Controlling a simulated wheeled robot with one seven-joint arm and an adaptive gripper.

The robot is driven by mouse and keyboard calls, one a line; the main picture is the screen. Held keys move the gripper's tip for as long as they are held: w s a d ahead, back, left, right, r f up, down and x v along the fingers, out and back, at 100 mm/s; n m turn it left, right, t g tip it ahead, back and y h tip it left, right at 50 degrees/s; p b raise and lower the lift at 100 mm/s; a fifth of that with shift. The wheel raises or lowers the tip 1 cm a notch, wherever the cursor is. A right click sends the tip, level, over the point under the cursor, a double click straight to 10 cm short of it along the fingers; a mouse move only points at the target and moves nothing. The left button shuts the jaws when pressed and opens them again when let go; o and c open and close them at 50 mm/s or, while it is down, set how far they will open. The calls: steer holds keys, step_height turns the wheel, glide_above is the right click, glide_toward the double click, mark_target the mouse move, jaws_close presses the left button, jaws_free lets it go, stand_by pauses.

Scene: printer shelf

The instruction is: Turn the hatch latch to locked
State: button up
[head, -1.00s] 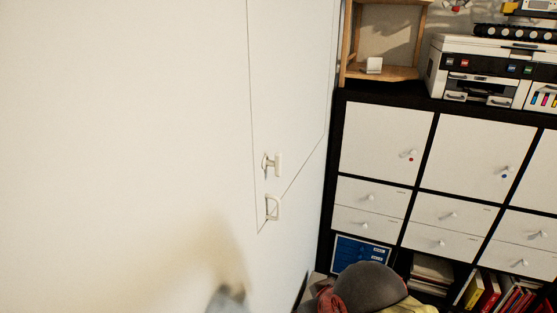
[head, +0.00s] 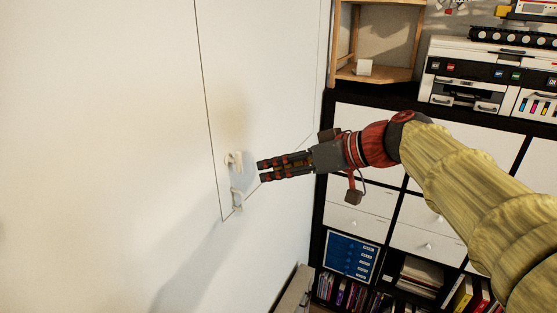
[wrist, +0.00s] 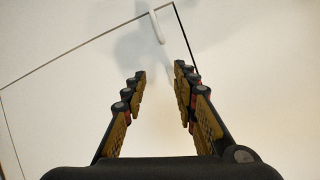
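The hatch (head: 265,60) is a flat white panel outlined by thin dark seams in the white wall. Near its lower corner, the small white latch (head: 234,160) sits above a white D-shaped handle (head: 237,200). My gripper (head: 259,171) reaches in from the right, its fingertips just right of the latch and apparently short of it. In the wrist view my gripper (wrist: 158,75) is open, with nothing between its fingers. A white upright piece (wrist: 157,27) shows beyond the fingertips near a seam corner; I cannot tell whether it is latch or handle.
A black shelf unit with white doors and drawers (head: 350,215) stands at the right, behind my arm. A printer (head: 470,75) and a wooden rack (head: 375,72) stand on it. Books (head: 345,292) fill lower compartments. The wall left of the hatch is clear.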

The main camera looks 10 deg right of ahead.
mark_target(241, 160)
steer(key=w+a+n, duration=0.1)
steer(key=a, duration=0.1)
steer(key=w+a+n+y, duration=0.1)
steer(key=a, duration=0.1)
steer(key=w+a+n, duration=0.2)
steer(key=shift+a+r, duration=0.25)
steer(key=shift+a, duration=0.15)
steer(key=shift+c, duration=1.2)
jaws_close()
